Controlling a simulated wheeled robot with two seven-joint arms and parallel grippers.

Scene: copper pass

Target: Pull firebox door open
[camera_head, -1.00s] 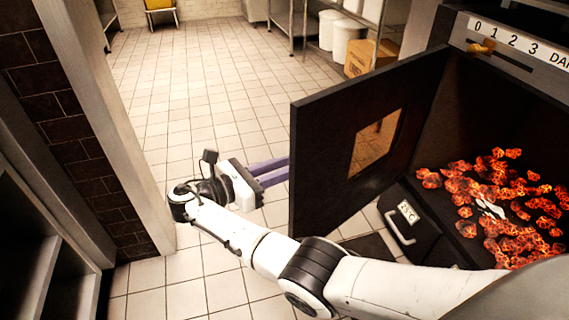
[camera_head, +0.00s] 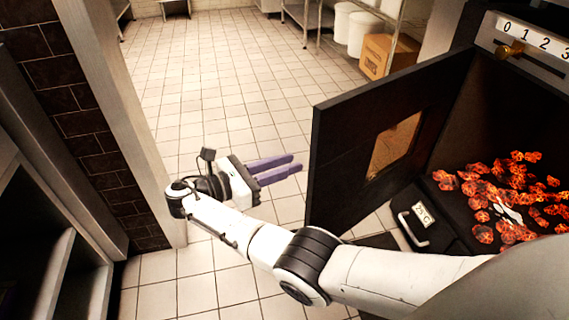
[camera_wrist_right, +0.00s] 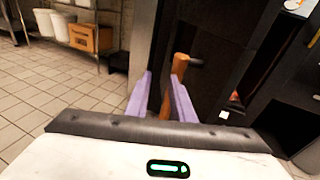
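The black firebox door (camera_head: 340,150), with a small amber window (camera_head: 394,146), stands wide open, swung out from the firebox (camera_head: 470,125). My right gripper (camera_head: 296,163) has purple fingers spread apart and empty, just left of the door's free edge in the head view. In the right wrist view, an orange-brown bar-like handle (camera_wrist_right: 180,72) stands beyond the fingers, beside the right finger's tip. Whether they touch is unclear. The door's outer face is hidden in the head view. My left gripper is not in view.
Glowing coals (camera_head: 505,190) lie inside the firebox. A drawer with a metal handle (camera_head: 414,232) sits below the opening. A numbered damper scale (camera_head: 530,40) is above. A pillar (camera_head: 120,110) stands left of my right arm.

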